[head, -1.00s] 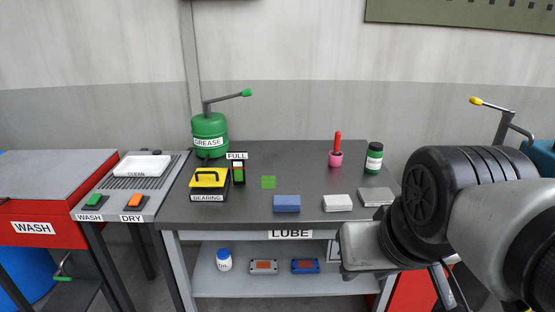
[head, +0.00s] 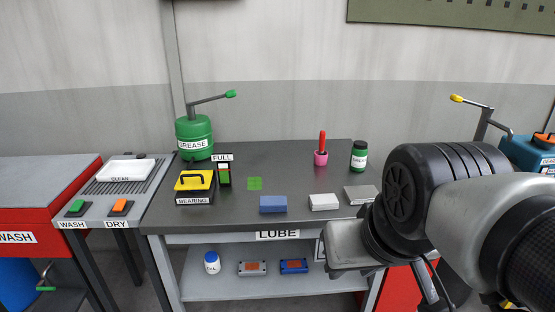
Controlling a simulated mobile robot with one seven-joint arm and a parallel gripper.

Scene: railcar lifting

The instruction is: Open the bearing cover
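The bearing cover (head: 194,181) is yellow with a dark handle on top. It sits on a box labelled BEARING (head: 194,199) at the left end of the dark LUBE table (head: 240,160), and it looks closed. My arm reaches in from the lower right, far from the cover, with its wrist at the table's right front corner. My gripper (head: 352,266) is only partly seen at the lower middle right; its fingers are too hidden to tell their opening.
A green grease pump (head: 194,137) stands behind the cover, and a FULL gauge (head: 224,173) is right of it. Blue (head: 273,204) and white (head: 323,202) blocks lie along the front edge. A red-handled tool in a pink cup (head: 321,150) and a green jar (head: 359,155) stand at the back right.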

